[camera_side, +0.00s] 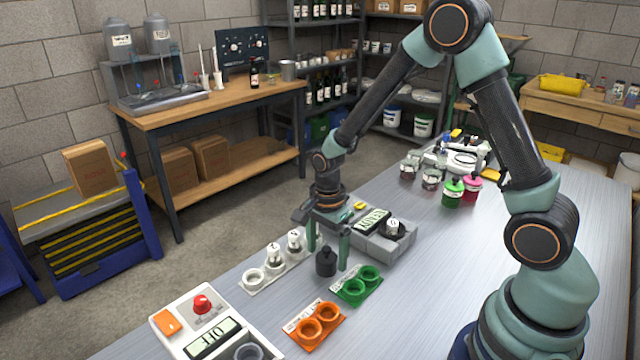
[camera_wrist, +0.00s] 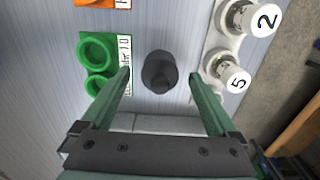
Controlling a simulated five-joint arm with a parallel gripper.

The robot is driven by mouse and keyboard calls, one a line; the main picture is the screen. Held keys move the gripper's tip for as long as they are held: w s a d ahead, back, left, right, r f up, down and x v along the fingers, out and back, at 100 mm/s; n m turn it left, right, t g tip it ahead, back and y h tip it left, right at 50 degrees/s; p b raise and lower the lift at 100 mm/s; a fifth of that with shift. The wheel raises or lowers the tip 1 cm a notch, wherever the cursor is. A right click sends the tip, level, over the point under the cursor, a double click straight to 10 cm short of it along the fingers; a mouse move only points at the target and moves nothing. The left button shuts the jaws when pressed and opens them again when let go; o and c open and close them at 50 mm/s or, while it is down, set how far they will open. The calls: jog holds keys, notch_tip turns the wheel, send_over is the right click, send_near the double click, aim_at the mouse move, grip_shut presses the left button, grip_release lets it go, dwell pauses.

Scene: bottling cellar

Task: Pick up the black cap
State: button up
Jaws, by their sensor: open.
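The black cap (camera_side: 326,263) stands upright on the grey table, between the white holder and the green holder. In the wrist view the cap (camera_wrist: 159,72) is a dark round shape with a narrower top. My gripper (camera_side: 328,256) points down over it with its fingers apart. In the wrist view my gripper (camera_wrist: 159,77) has one fingertip on each side of the cap, with a clear gap on both sides. The fingers do not touch the cap. How far down the fingertips reach beside it is hard to tell.
The white holder (camera_side: 262,283) carries white numbered caps. The green holder (camera_side: 353,291) and orange holder (camera_side: 305,333) have empty rings. A grey device reading READY (camera_side: 372,238) stands close behind my gripper. A white device reading OFF (camera_side: 213,338) is at the front left.

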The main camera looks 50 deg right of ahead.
notch_tip(320, 180, down, 2)
jog(key=c, duration=1.4)
jog(key=shift+r, duration=0.15)
